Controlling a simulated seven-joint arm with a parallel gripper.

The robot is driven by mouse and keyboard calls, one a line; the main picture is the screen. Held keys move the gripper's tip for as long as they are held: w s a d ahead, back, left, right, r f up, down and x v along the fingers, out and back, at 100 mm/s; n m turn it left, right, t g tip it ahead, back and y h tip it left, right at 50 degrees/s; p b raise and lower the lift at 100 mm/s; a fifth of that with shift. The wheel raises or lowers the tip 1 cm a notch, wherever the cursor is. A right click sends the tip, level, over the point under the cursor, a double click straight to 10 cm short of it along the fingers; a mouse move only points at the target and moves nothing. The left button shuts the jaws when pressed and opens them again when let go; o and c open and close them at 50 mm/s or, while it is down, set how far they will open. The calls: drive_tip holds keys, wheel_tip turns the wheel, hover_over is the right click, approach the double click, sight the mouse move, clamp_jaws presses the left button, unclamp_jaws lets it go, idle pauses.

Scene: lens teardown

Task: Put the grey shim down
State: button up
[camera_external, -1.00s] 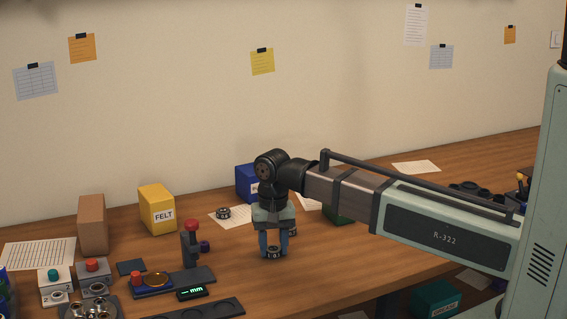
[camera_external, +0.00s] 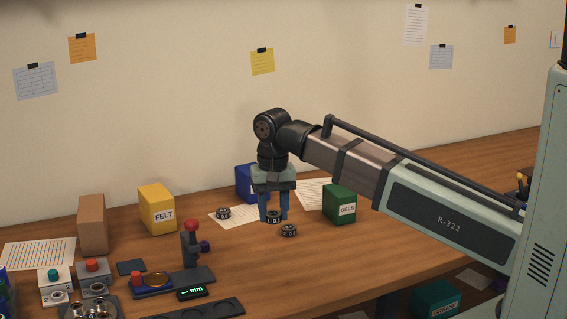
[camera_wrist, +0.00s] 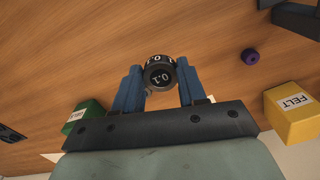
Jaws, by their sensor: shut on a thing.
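My gripper (camera_external: 273,216) points down over the wooden table with its blue fingers on a dark grey ring-shaped shim (camera_external: 274,218). The shim has white numerals. In the wrist view, the shim (camera_wrist: 158,75) sits between the two fingertips, its face marked 0.1. It appears to be held above the table, though the gap beneath it is hard to judge. A similar dark numbered ring (camera_external: 289,231) lies on the table just right of and nearer than the gripper.
A blue box (camera_external: 245,181) stands behind the gripper and a green GELS box (camera_external: 340,204) to its right. A yellow FELT box (camera_external: 157,209) and a red-topped stand (camera_external: 190,243) are to the left. Bare table (camera_external: 310,265) lies in front.

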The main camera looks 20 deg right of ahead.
drive_tip(key=shift+w+d+r, duration=0.15)
drive_tip(key=shift+d+r, duration=0.05)
drive_tip(key=shift+d, duration=0.1)
drive_tip(key=w+d+m, duration=0.2)
drive_tip(key=w+d, duration=0.2)
drive_tip(key=d, duration=0.3)
drive_tip(key=n, duration=0.2)
hover_over(299, 205)
drive_tip(key=shift+f, duration=4.8)
drive_tip(key=o, duration=1)
drive_tip(key=shift+f, duration=0.1)
drive_tip(key=shift+o, duration=0.2)
drive_tip(key=shift+w, duration=0.1)
